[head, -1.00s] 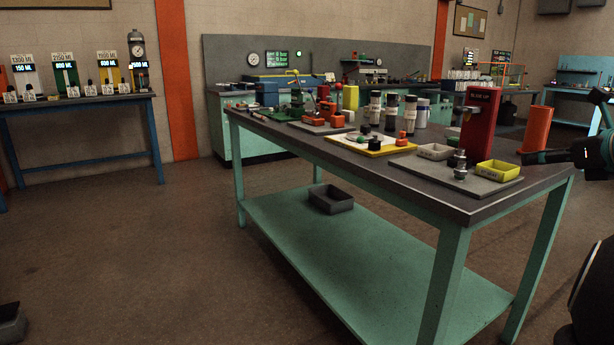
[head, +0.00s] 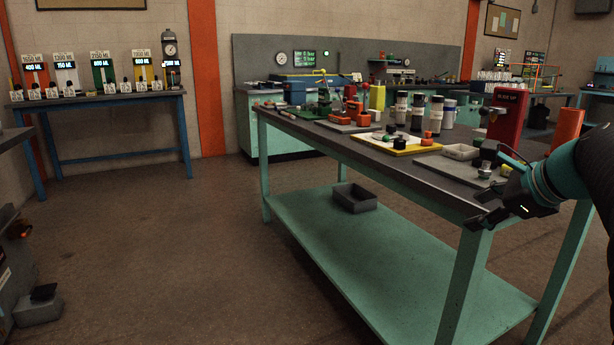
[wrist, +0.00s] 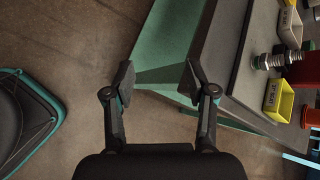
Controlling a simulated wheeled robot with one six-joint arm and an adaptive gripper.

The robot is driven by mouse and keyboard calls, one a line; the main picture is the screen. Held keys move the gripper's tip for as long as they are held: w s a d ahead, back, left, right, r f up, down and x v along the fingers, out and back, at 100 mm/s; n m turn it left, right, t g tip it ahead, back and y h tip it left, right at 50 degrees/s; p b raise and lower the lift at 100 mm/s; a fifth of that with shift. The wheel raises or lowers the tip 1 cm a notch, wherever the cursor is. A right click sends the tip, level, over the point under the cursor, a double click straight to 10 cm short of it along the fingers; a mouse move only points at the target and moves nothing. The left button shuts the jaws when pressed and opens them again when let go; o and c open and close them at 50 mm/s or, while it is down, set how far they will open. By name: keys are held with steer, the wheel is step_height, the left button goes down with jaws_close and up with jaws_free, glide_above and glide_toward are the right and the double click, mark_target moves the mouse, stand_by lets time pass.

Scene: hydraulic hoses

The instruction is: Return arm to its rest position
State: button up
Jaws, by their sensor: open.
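My gripper (head: 486,218) shows at the right of the head view, in front of the near corner of the green-legged workbench (head: 445,182). In the wrist view my gripper (wrist: 158,82) has its two fingers spread apart with nothing between them. Beyond the fingers lie the brown floor and the bench's green leg and dark edge (wrist: 212,60). My arm hides part of the bench's right end in the head view.
The bench holds a red stand (head: 507,115), an orange cylinder (head: 565,128), a yellow-edged board (head: 400,146) and several bottles. A yellow bin (wrist: 278,98) sits near the bench edge. A grey bin (head: 354,197) is on the lower shelf. Open floor (head: 170,230) lies left.

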steer(key=s+a+f+n+g, duration=0.1)
steer(key=s+a+f+n, duration=0.35)
steer(key=a+n, duration=0.2)
steer(key=s+a+f+n+g, duration=0.2)
steer(key=s+a+f+n, duration=0.25)
steer(key=a, duration=0.35)
steer(key=s+a+f+n+h, duration=0.2)
steer(key=s+a+f+n, duration=0.2)
steer(key=s+f+n, duration=0.5)
steer(key=n, duration=0.4)
steer(key=shift+s+g+h, duration=0.25)
steer(key=shift+g+h, duration=0.05)
